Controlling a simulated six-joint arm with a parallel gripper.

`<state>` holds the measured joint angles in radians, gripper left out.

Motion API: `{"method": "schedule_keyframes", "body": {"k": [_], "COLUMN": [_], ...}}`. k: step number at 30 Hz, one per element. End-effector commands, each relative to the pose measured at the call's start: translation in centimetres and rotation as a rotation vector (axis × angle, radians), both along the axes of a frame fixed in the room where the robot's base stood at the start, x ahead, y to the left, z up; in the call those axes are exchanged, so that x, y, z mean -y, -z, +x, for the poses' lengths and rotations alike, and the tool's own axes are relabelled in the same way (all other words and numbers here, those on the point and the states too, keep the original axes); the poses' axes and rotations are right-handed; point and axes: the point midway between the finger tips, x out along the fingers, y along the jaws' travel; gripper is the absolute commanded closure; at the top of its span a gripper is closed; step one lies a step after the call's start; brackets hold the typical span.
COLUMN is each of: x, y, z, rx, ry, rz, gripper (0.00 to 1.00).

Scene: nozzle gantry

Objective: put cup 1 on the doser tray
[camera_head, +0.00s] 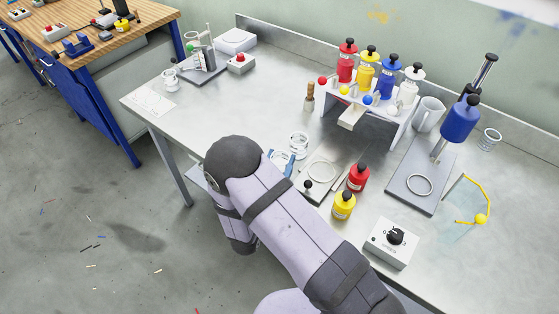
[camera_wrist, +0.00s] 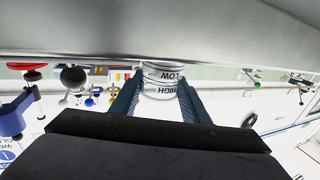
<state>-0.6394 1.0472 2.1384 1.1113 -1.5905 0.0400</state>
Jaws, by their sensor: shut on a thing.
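My gripper (camera_wrist: 160,92) is shut on a clear cup (camera_wrist: 162,78) with dark HIGH and LOW markings, held between its two blue fingers. In the head view my gripper (camera_head: 281,161) is low over the bench's front part, mostly hidden by my arm, and the held cup is hard to make out. Another clear cup (camera_head: 298,143) stands just behind it. To the right lies a flat metal plate with a ring (camera_head: 322,172), which may be the doser tray. The bottle gantry (camera_head: 390,116) stands behind it. I cannot read which cup is number 1.
A red bottle (camera_head: 357,178) and a yellow bottle (camera_head: 344,205) stand right of the ring plate. A dial box (camera_head: 391,242) is at the front right. A blue-cylinder stand (camera_head: 417,182) is farther right. The bench's left middle is clear.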

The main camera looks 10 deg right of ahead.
Motion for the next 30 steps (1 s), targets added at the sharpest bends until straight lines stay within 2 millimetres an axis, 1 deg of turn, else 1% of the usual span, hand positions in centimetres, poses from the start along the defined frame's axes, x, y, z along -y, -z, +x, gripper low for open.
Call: {"method": "schedule_keyframes", "body": {"k": [1, 2, 3, 4, 15, 17, 22, 25, 30], "x": [0.0, 0.0, 0.0, 0.0, 0.0, -0.3, -1.3, -1.8, -2.7], "y": [0.3, 0.1, 0.1, 0.1, 0.0, 0.2, 0.3, 0.8, 0.7], "z": [0.0, 0.0, 0.0, 0.0, 0.0, -0.4, -2.2, -3.5, -5.3], "rx": [0.001, 0.0, 0.0, 0.0, 0.0, 0.0, 0.0, 0.0, 0.0], "ry": [0.0, 0.0, 0.0, 0.0, 0.0, -0.002, -0.005, -0.006, -0.004], "rz": [0.0, 0.0, 0.0, 0.0, -0.001, -0.001, -0.001, -0.001, -0.001], "gripper": [0.82, 0.51, 0.42, 0.4, 0.4, 0.4, 0.4, 0.4, 0.4]}}
